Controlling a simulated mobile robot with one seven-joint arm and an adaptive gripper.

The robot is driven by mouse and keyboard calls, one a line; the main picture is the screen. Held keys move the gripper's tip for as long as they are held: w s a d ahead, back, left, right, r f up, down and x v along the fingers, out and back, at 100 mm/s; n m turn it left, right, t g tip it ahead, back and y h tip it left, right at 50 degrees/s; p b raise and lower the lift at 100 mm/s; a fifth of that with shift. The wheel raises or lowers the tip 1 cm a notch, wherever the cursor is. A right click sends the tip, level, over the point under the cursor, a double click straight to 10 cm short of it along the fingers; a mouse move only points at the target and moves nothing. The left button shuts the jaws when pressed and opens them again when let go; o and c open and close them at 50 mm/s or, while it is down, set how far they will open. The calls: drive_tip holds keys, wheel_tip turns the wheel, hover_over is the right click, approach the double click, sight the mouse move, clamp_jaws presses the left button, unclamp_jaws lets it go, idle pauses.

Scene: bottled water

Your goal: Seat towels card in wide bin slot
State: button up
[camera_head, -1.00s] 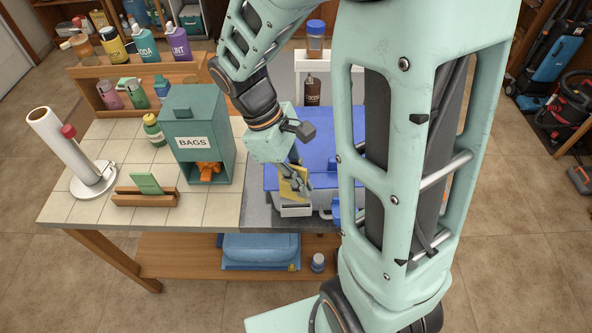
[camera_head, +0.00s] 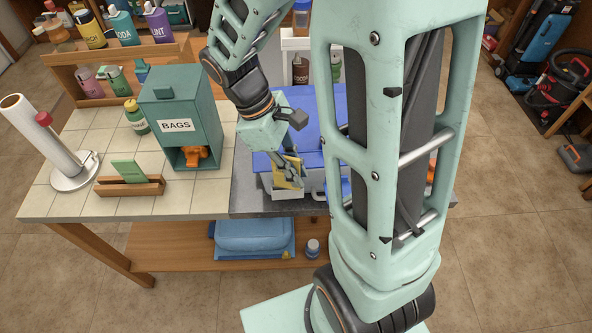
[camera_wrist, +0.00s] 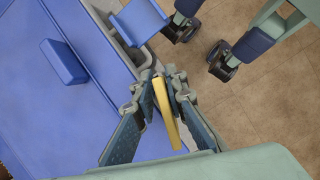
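The towels card is a thin yellow card (camera_head: 287,172); its lettering is not readable. My gripper (camera_head: 288,174) is shut on it. In the wrist view the card (camera_wrist: 165,108) stands edge-on between the two fingers of my gripper (camera_wrist: 161,82). The wide bin is grey with a blue lid (camera_head: 266,160); its lid (camera_wrist: 75,95) fills the left of the wrist view. A pale slot holder (camera_head: 288,193) sits on the bin's front, directly below the card. Whether the card's lower edge is inside the slot I cannot tell.
A green BAGS box (camera_head: 178,108), a wooden holder with a green card (camera_head: 128,186) and a paper towel roll (camera_head: 42,140) stand on the tiled counter to the left. My arm hides the bin's right part. A blue flap (camera_wrist: 139,20) projects beside the bin.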

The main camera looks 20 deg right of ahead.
drive_tip(key=v, duration=1.2)
drive_tip(key=shift+p, duration=0.4)
